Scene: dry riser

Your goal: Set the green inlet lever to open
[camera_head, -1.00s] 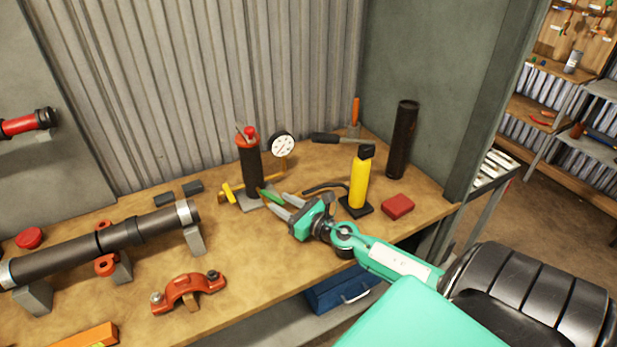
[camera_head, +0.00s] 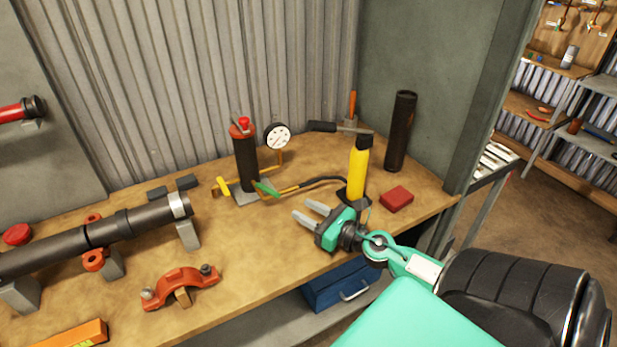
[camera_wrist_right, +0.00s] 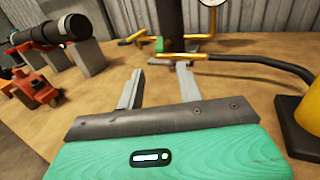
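The green inlet lever (camera_head: 266,188) sits on the brass inlet pipe at the foot of the dark riser cylinder (camera_head: 245,160) with a red top. It slants down to the right, across the pipe's line. In the right wrist view the green lever (camera_wrist_right: 159,44) shows small and foreshortened, beyond the fingers. My right gripper (camera_head: 308,214) is open and empty, its fingers pointing at the riser, to the right of and nearer than the lever, apart from it. The open fingers also show in the right wrist view (camera_wrist_right: 158,82). My left gripper is out of view.
A black hose (camera_head: 322,181) runs from the inlet to the yellow pump (camera_head: 358,168). A gauge (camera_head: 277,136) and a yellow lever (camera_head: 223,186) flank the riser. A red block (camera_head: 396,198) lies right. A dark pipe (camera_head: 130,222) rests on supports left. Bench ahead of the gripper is clear.

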